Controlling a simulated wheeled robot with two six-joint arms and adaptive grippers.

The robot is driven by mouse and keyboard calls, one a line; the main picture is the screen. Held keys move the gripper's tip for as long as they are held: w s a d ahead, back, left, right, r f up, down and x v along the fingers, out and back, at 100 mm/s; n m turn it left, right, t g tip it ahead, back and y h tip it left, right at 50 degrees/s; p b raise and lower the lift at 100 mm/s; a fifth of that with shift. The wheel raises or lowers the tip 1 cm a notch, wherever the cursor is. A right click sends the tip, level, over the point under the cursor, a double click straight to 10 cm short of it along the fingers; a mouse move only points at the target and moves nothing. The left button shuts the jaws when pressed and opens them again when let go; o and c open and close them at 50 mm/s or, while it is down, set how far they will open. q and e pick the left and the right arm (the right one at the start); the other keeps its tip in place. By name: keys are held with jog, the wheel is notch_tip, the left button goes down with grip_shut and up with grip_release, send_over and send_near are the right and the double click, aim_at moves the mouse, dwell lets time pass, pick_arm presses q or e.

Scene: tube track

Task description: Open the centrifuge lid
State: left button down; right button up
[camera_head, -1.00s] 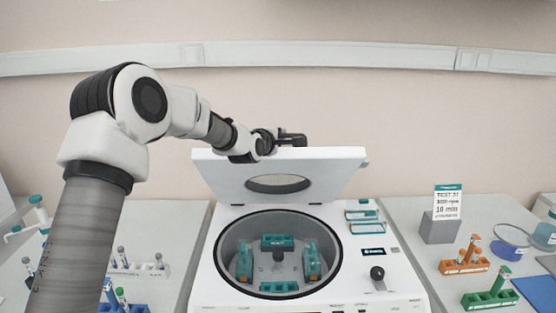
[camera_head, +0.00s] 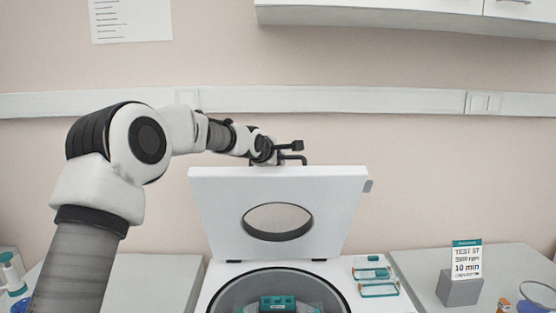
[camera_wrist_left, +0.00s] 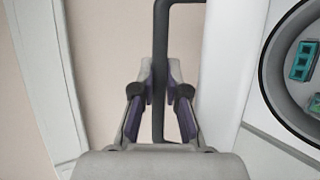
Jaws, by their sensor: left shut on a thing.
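The white centrifuge lid (camera_head: 338,205) stands steeply raised at its hinge, with a round window (camera_head: 278,221) in its middle. The centrifuge bowl (camera_head: 225,300) lies open below it, partly cut off by the lower frame edge. A dark handle (camera_head: 294,158) sits at the lid's upper edge. My left gripper (camera_head: 278,149) is shut on this handle, above and behind the lid edge. In the left wrist view, the handle bar (camera_wrist_left: 160,25) runs between the fingers of the left gripper (camera_wrist_left: 160,78). My right gripper is out of view.
A teal tube holder (camera_head: 277,303) shows in the bowl. Small teal-capped boxes (camera_head: 378,290) lie on the centrifuge top at right. A sign on a grey block (camera_head: 460,291) stands on the right bench. The wall with a white rail (camera_head: 400,102) is behind the lid.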

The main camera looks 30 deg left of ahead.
pick_arm(q)
jog(key=shift+r, duration=0.15)
jog(key=c, duration=1.4)
grip_release()
jog(key=shift+c, duration=0.2)
jog(key=shift+s, duration=0.1)
jog(key=shift+s+d+r, duration=0.1)
jog(key=shift+s+d, duration=0.05)
jog(key=shift+s, duration=0.2)
jog(key=v, duration=1.1)
jog(key=shift+r, duration=0.15)
jog(key=shift+s, duration=0.1)
